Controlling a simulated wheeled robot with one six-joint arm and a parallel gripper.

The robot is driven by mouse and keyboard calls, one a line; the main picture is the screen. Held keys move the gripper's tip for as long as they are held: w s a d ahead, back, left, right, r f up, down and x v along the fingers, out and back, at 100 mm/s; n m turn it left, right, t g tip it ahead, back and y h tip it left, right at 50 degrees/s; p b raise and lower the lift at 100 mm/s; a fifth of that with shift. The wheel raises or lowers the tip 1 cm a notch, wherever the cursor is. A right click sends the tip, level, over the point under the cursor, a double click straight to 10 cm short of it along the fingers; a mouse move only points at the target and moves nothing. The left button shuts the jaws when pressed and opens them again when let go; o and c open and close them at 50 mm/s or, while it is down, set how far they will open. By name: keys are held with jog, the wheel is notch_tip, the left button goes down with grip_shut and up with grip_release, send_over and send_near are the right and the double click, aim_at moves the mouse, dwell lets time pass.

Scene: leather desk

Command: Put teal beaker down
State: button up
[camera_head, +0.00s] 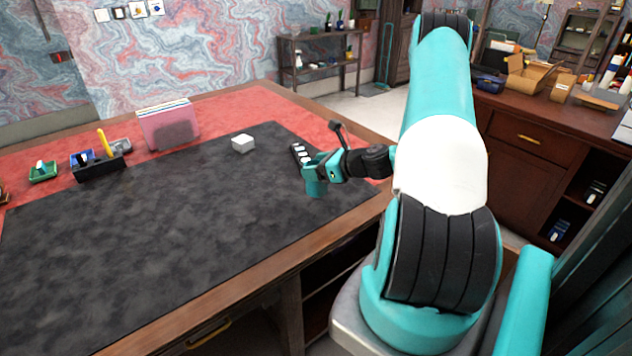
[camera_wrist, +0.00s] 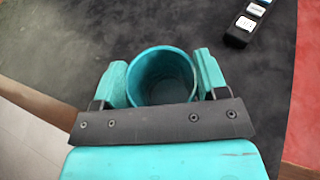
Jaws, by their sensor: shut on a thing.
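The teal beaker (camera_wrist: 161,72) is between the two teal fingers of my gripper (camera_wrist: 160,82) in the wrist view, with its round open mouth facing the camera. A finger presses on each side of it. The beaker looks empty inside. In the head view, my gripper (camera_head: 316,171) is over the right part of the dark desk mat, and the beaker (camera_head: 315,186) shows small and upright there. I cannot tell whether its base touches the mat.
A black holder with white pieces (camera_head: 300,154) lies close behind the gripper; it also shows in the wrist view (camera_wrist: 243,27). A white block (camera_head: 243,143), a file rack (camera_head: 168,127) and a pen tray (camera_head: 98,168) stand farther left. The mat's (camera_head: 150,240) middle and front are clear.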

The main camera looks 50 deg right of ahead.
jog(key=shift+f, duration=2.45)
jog(key=shift+f, duration=0.1)
jog(key=o, duration=1)
